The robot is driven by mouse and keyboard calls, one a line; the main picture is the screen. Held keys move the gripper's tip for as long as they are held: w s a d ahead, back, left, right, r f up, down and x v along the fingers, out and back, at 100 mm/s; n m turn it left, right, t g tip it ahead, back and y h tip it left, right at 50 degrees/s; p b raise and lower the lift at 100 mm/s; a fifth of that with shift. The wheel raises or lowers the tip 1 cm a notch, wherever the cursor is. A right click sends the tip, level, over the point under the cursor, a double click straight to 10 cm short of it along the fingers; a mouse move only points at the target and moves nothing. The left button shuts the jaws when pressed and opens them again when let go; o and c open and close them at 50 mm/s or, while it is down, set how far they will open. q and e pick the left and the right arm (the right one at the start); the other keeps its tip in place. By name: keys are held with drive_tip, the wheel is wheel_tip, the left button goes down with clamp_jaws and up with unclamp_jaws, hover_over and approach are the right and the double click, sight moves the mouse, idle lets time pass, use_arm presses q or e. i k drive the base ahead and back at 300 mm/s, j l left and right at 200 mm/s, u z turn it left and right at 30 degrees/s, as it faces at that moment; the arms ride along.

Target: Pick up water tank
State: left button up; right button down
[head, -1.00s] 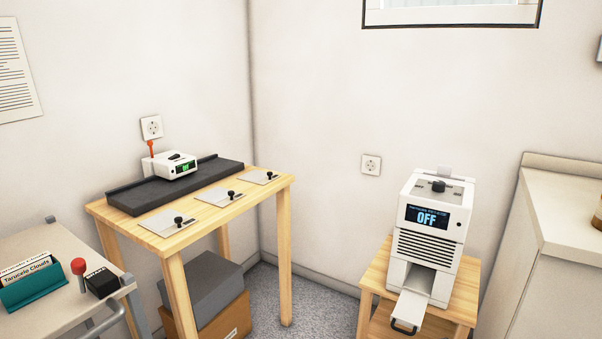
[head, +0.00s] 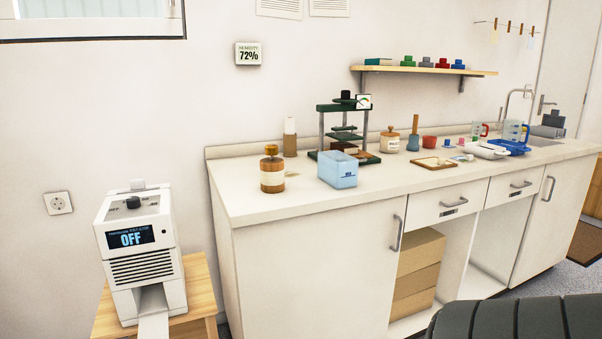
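A light blue open-topped box with a small dark label, which looks like the water tank (head: 338,172), stands upright on the counter, in front of the green press. A white machine (head: 140,255) with a display reading OFF stands on a small wooden table at the lower left, its front tray pulled out. Neither of my grippers shows in the head view.
The white counter (head: 270,207) runs along the wall to a sink. A green press (head: 368,155), a wooden-topped jar (head: 272,170) and a blue tray (head: 508,148) stand on it. A dark ribbed object (head: 520,318) fills the lower right.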

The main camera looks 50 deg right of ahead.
sight(339, 169)
drive_tip(key=z, duration=1.9)
drive_tip(key=l+u, duration=0.5)
drive_tip(key=l, duration=2.25)
drive_tip(key=k, duration=0.05)
